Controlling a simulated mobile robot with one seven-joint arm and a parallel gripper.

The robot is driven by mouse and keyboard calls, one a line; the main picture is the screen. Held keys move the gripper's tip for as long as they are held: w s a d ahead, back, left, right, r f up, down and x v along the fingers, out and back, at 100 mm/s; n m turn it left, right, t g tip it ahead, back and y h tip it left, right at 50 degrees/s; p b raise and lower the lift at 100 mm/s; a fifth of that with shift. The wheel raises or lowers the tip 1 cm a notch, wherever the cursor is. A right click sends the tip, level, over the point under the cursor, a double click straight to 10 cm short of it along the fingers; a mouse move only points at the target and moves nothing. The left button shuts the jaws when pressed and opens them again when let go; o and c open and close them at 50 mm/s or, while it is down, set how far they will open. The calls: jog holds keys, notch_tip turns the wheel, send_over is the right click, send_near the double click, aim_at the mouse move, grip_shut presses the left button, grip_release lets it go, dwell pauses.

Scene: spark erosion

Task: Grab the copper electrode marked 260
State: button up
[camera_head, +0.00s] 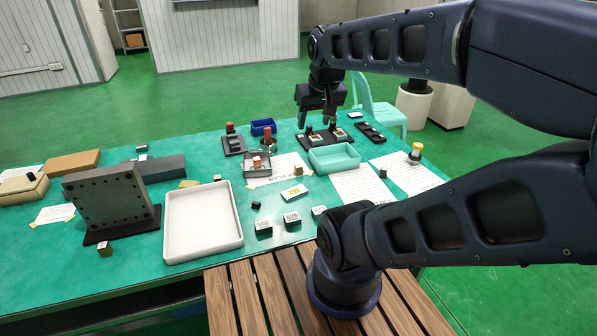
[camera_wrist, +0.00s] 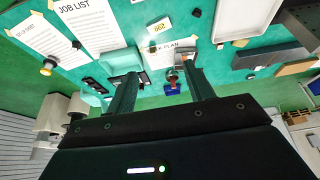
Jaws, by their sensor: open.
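Copper-red pieces stand at the back of the green table in the head view: one in a dark holder (camera_head: 231,128), one upright on a dark round base (camera_head: 267,132) and one in a grey tray (camera_head: 256,161). I cannot read 260 on any of them. My gripper (camera_head: 317,117) is open and empty, pointing down above a dark plate (camera_head: 311,145) with small light-topped blocks. In the wrist view its fingers (camera_wrist: 159,76) are spread, with a copper-red piece (camera_wrist: 172,76) visible beyond and between them. The fingers hide part of the plate.
A teal tray (camera_head: 334,157) stands in front of the dark plate. A blue bin (camera_head: 263,124) is behind. A white tray (camera_head: 203,221) and an upright drilled plate (camera_head: 107,202) stand at left. A yellow-topped stamp (camera_head: 416,150) stands right.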

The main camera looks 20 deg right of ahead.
jog(key=w+d+f+n+g+h, duration=0.2)
jog(key=w+f+n, duration=0.2)
jog(key=w, duration=0.6)
jog(key=n+g+h, duration=0.2)
jog(key=n+g, duration=0.1)
jog(key=n, duration=1.1)
send_over(297, 166)
jog(key=a, duration=0.3)
notch_tip(297, 166, down, 25)
jog(key=shift+h, duration=0.3)
jog(key=shift+a+x, duration=0.1)
jog(key=shift+x, duration=2.55)
jog(key=shift+a+x, duration=0.15)
jog(key=shift+x, duration=2.5)
jog(key=shift+w+f, duration=0.1)
jog(key=shift+w, duration=0.15)
jog(key=shift+c, duration=0.4)
grip_shut()
